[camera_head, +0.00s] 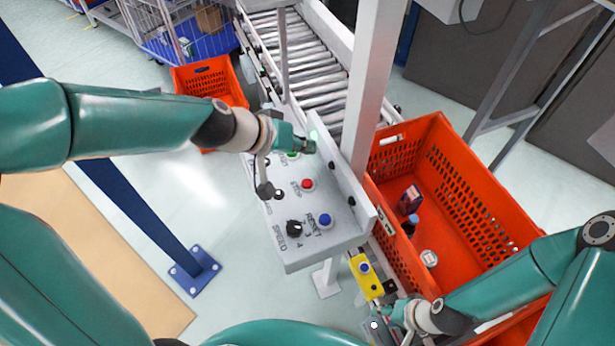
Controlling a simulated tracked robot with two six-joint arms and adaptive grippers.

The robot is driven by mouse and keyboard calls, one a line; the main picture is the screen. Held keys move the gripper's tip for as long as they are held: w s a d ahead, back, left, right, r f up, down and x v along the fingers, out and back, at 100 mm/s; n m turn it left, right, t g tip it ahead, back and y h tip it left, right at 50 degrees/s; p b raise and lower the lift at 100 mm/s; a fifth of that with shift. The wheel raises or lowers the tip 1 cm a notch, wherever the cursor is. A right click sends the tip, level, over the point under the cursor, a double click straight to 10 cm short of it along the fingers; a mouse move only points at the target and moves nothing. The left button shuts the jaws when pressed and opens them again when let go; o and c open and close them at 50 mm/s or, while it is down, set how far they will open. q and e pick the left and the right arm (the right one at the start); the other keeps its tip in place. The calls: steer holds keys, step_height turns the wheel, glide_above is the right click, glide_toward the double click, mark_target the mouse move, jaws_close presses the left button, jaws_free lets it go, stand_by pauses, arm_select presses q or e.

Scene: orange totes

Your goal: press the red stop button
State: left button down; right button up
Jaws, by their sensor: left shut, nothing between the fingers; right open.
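The red stop button (307,184) sits on the light grey control panel (330,241) in the middle of the view, with the word STOP beside it. My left gripper (309,146) is shut and empty over the far part of the panel, beyond the red button and beside a green button (292,154). I cannot tell whether it touches the panel. The red button is uncovered. My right gripper (377,323) is open at the lower middle, near a yellow box (366,277) with a blue button, away from the panel.
A blue reset button (325,220) and a black speed knob (294,228) are on the nearer panel. A white post (373,80) rises behind it. An orange tote (470,185) with a few items stands at right. A roller conveyor (305,60) runs behind.

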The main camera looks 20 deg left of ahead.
arm_select(q)
steer(key=b, duration=0.7)
glide_above(305, 183)
step_height(305, 183, down, 8)
steer(key=shift+r, duration=0.25)
steer(key=shift+f+b, duration=0.6)
steer(key=shift+f, duration=0.15)
stand_by(0.4)
steer(key=shift+f+b, duration=0.25)
steer(key=shift+b, duration=0.25)
steer(key=shift+s+f+b, duration=0.1)
steer(key=shift+f+b, duration=0.35)
steer(key=shift+b, duration=0.1)
stand_by(0.5)
stand_by(0.3)
steer(key=shift+r+p, duration=0.75)
steer(key=shift+r, duration=0.15)
